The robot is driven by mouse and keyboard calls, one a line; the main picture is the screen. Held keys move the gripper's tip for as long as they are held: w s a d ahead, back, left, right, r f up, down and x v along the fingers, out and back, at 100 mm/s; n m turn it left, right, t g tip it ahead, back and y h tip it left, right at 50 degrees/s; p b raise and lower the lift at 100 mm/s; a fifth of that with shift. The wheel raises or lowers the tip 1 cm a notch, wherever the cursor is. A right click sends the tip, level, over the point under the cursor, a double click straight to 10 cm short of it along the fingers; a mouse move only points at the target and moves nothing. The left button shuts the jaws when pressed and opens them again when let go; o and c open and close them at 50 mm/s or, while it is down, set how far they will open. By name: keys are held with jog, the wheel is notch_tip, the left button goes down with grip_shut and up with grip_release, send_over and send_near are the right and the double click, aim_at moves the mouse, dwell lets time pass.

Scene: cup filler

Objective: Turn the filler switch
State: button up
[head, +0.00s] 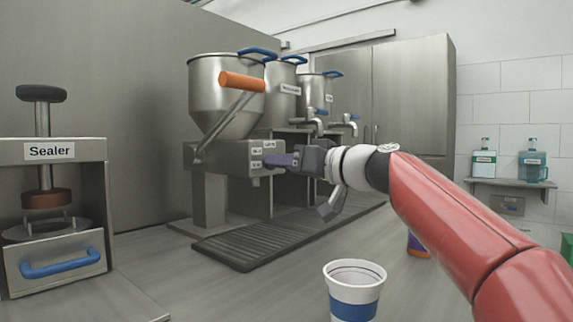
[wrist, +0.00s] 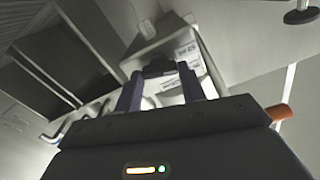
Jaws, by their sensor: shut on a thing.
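The filler (head: 223,155) is a steel machine with a large hopper and an orange-handled lever, left of centre in the head view. Small white labels (head: 256,158) mark its front box. My gripper (head: 272,160) is at this front, its purple fingers against the labelled face. The wrist view shows the dark filler switch (wrist: 158,67) between the tips of my two fingers, beside the labels. My gripper (wrist: 162,88) is shut on it. The fingers hide the switch in the head view, and I cannot tell which label it points to.
A white and blue cup (head: 355,292) stands on the counter in front. A grated drip tray (head: 245,262) lies below the filler. The Sealer (head: 50,152) stands at the left. More steel dispensers (head: 314,92) stand behind, and a shelf (head: 510,183) holds bottles at the right.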

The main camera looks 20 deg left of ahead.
jog(key=m, duration=0.5)
jog(key=shift+w+d+m, duration=0.1)
jog(key=shift+m, duration=0.3)
dwell(0.4)
jog(key=o, duration=1)
jog(key=shift+d, duration=0.1)
jog(key=b+v, duration=0.2)
jog(key=v, duration=0.5)
jog(key=shift+d, duration=0.25)
